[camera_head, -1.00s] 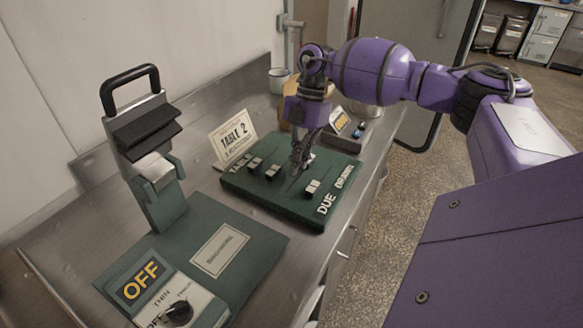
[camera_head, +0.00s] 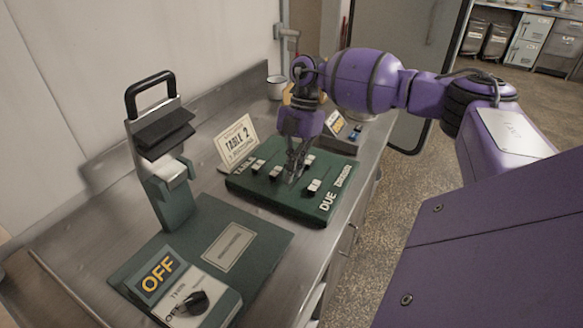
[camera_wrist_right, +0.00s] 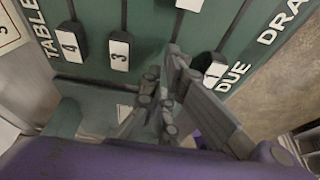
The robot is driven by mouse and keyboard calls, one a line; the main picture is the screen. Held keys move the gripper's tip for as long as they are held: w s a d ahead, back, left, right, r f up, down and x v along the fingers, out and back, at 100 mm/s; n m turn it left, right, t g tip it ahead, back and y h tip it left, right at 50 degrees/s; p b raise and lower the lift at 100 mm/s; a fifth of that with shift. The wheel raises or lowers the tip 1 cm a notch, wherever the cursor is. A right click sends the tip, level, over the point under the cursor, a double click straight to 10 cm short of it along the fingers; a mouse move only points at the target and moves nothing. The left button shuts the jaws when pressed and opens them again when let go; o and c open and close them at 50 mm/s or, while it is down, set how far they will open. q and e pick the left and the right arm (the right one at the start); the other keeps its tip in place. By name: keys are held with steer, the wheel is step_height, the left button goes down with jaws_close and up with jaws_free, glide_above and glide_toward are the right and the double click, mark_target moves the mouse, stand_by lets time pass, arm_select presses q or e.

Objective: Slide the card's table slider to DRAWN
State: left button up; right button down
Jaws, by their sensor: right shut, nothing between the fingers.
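The card (camera_head: 238,143) stands at the back left of the green slider board and reads "TABLE 2". The board (camera_head: 285,207) has several white-faced sliders in slots, with DUE and DRAWN lettered along its right edge. Sliders 4 (camera_wrist_right: 69,43), 3 (camera_wrist_right: 120,50) and 1 (camera_wrist_right: 213,70) sit toward the DUE side. Another slider (camera_wrist_right: 190,4) sits farther toward DRAWN; its number is cut off in the wrist view. In the head view it (camera_head: 309,160) is just behind my right gripper (camera_head: 294,181), which is shut and empty, low over the board between sliders 3 and 1.
A green device with a black handle (camera_head: 150,95) and an OFF panel (camera_head: 158,278) stand at the near left. The metal counter's right edge runs close beside the board.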

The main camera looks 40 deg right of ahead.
steer(key=b+v, duration=0.1)
steer(key=v, duration=0.8)
steer(key=shift+r, duration=0.45)
